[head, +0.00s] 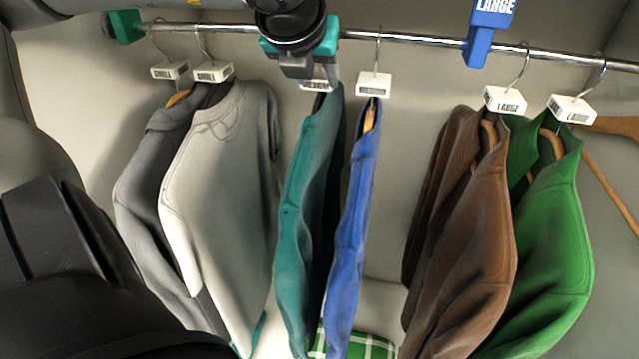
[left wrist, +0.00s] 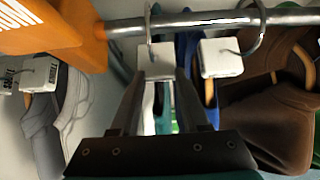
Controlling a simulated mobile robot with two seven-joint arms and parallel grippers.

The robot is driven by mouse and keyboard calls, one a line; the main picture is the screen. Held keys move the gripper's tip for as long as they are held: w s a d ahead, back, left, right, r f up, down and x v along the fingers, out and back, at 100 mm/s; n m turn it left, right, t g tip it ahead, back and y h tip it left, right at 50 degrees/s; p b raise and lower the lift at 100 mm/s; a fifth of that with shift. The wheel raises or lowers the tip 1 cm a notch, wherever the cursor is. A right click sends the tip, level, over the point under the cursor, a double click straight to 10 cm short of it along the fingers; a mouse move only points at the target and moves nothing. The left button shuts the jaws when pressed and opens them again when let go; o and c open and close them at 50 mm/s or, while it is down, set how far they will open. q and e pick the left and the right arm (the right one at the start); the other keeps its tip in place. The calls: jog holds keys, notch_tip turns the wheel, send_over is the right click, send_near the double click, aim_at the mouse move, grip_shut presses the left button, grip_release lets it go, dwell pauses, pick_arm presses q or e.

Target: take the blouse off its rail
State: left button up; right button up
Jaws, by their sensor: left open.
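Several long-sleeved garments hang from a metal rail (head: 420,40). They are dark grey (head: 140,185), pale grey (head: 222,160), teal (head: 300,210), blue (head: 352,230), brown (head: 470,240) and green (head: 545,230). I cannot tell which one is the blouse. My left gripper is in front of the rail above the teal garment, its body hiding that hanger's hook. In the left wrist view my left gripper (left wrist: 165,85) is open, with a white hanger tag (left wrist: 159,60) between or just beyond its fingers. Contact is unclear. My right gripper is not in view.
A blue size marker (head: 490,30) and a teal one (head: 124,26) sit on the rail. An orange marker (left wrist: 55,35) is left of my gripper. Another white tag (left wrist: 221,58) hangs close on the right. A bare wooden hanger (head: 608,190) is at far right.

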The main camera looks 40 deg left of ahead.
aim_at(320, 94)
pick_arm(q)
jog(key=p+x, duration=0.1)
jog(key=x, duration=0.2)
jog(key=shift+w+a+p, duration=0.35)
jog(key=shift+a, duration=0.05)
jog(key=shift+w+a+f, duration=0.2)
jog(key=shift+w+f, duration=0.15)
jog(key=shift+f, duration=0.15)
jog(key=shift+c, duration=0.3)
grip_shut()
dwell(0.5)
